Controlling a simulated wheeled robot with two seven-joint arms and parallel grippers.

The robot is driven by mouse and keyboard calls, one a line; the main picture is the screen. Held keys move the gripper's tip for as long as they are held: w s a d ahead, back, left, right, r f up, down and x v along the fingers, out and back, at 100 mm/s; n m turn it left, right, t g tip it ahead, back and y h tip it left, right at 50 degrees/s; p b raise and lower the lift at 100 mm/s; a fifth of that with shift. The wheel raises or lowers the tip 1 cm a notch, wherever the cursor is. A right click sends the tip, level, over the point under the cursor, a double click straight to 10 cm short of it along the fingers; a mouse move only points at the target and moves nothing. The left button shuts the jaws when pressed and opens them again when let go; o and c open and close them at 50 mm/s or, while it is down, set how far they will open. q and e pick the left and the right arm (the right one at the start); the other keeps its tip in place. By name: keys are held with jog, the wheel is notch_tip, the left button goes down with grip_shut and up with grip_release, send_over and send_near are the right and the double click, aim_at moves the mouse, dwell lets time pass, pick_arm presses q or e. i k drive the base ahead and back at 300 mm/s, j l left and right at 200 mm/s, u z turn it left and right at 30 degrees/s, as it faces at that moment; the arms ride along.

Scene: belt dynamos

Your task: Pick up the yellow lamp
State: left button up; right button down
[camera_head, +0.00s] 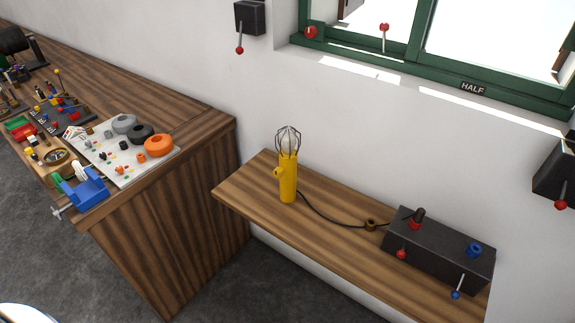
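The yellow lamp (288,182) stands upright on a wooden shelf (245,192) below the window. It has a yellow handle with a small side hook and a dark wire cage (289,139) on top. Neither of my grippers shows in the head view.
The black box at the shelf's right has red and blue knobs and levers. A wooden workbench (195,118) at left holds a white board (105,155) with parts and a blue vise (85,190). Wall boxes (249,18) with red-tipped levers flank the green window (440,75). The shelf's left end is clear.

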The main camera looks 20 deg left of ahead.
aim_at(289, 156)
jog(key=i+j+z, duration=0.25)
jog(key=j, duration=0.85)
jog(key=j+z, duration=0.25)
jog(key=j, duration=0.85)
jog(key=k+l, duration=0.15)
jog(key=k, duration=0.35)
